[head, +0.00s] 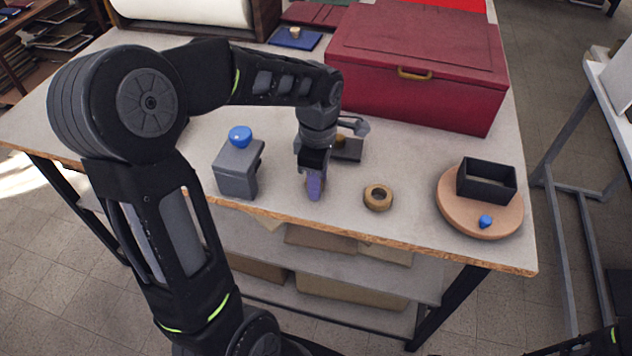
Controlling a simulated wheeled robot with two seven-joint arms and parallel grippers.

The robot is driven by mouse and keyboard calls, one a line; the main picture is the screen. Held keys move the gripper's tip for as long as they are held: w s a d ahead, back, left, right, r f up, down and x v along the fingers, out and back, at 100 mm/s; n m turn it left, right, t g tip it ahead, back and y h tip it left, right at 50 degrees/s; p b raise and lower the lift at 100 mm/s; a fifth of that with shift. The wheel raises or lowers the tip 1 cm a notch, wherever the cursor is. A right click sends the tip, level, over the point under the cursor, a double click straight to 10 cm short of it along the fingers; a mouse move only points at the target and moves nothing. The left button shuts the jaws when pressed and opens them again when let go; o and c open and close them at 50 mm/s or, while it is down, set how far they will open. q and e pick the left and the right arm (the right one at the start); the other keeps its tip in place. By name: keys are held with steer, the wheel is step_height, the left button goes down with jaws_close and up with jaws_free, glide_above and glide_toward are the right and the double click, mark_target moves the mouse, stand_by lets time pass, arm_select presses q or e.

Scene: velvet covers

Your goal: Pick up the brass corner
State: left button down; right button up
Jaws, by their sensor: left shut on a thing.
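My left gripper (314,172) points down over the front middle of the table. It is shut on a small purple piece (315,188) that shows at its fingertips. The rest of that piece is hidden by the jaws. I cannot make out a brass corner for certain. A round brass-coloured ring (378,197) lies on the table just right of the gripper, apart from it. A small grey-brown block (348,149) sits behind the gripper, partly covered by it. My right gripper is not in view; only a dark bit of that arm shows at the bottom right.
A grey block (238,171) with a blue knob (240,137) stands left of the gripper. A large red box (415,75) fills the back right. A round tan board (451,213) holds a black open box (486,181) and a small blue piece (485,221). The table's front edge is close.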

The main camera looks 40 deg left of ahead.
arm_select(q)
step_height(320, 180, up, 10)
steer(key=shift+b, duration=0.45)
steer(key=shift+f, duration=0.15)
stand_by(0.4)
